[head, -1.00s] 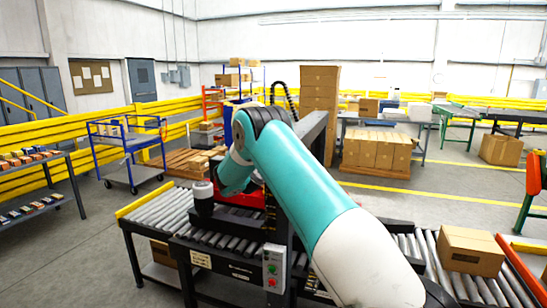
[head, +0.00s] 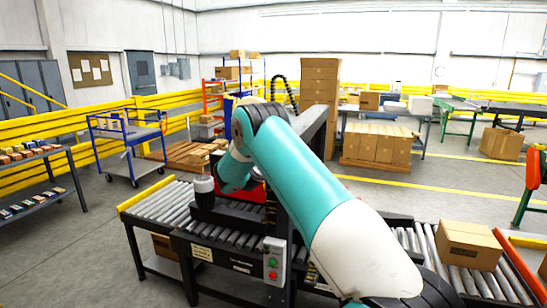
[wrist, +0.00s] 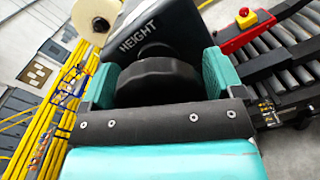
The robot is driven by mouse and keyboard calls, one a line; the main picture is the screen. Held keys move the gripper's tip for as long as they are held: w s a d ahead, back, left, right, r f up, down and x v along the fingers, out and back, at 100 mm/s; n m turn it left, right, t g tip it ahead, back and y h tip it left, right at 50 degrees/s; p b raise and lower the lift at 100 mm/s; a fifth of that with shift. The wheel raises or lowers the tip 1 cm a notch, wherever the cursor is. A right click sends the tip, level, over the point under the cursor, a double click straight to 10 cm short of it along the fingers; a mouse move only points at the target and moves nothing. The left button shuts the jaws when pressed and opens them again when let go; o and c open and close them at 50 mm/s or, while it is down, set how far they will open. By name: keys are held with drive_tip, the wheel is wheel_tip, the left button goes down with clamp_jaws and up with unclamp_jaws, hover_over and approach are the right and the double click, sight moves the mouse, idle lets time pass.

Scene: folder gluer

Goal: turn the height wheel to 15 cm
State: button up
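The height wheel (wrist: 158,82) is a thick black knob in the middle of the wrist view. It sits on a dark housing marked HEIGHT (wrist: 150,35). My gripper (wrist: 160,80) has one teal finger on each side of the wheel, and both appear to touch its rim. The wheel's lower part is hidden by my gripper's dark bar. No scale or height reading can be made out. In the head view my teal and white arm reaches over the conveyor machine and hides the wheel and the fingers.
The roller conveyor (head: 165,205) runs under my arm, with a carton (head: 468,245) on its right part. A control box (head: 274,262) with red and green buttons hangs at its front. A red emergency stop button (wrist: 243,12) is right of the housing. Open floor lies left, around a blue cart (head: 128,140).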

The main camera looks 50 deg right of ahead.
drive_tip(key=shift+o, duration=0.8)
drive_tip(key=b+v, duration=0.7)
drive_tip(key=v, duration=1)
drive_tip(key=shift+a, duration=0.2)
drive_tip(key=s+a+f+m+y+b, duration=0.1)
drive_tip(key=s+a+f+m+y, duration=0.15)
drive_tip(key=a+y, duration=0.35)
drive_tip(key=s+a+f+m+g+y, duration=0.1)
drive_tip(key=s+a+f+m+y, duration=0.2)
drive_tip(key=a, duration=0.5)
drive_tip(key=s+a+f+m+y+b, duration=0.1)
drive_tip(key=s+a+m+y, duration=0.3)
drive_tip(key=a, duration=0.3)
drive_tip(key=s+a+r+g+y, duration=0.1)
drive_tip(key=s+a+g+y, duration=0.1)
drive_tip(key=s+a+y, duration=0.2)
drive_tip(key=s+a+r+g+y, duration=0.1)
drive_tip(key=s+a+g+y, duration=0.2)
drive_tip(key=s+a, duration=0.7)
drive_tip(key=s+y, duration=0.1)
drive_tip(key=s, duration=0.6)
drive_tip(key=shift+a+b, duration=0.3)
drive_tip(key=shift+a, duration=0.05)
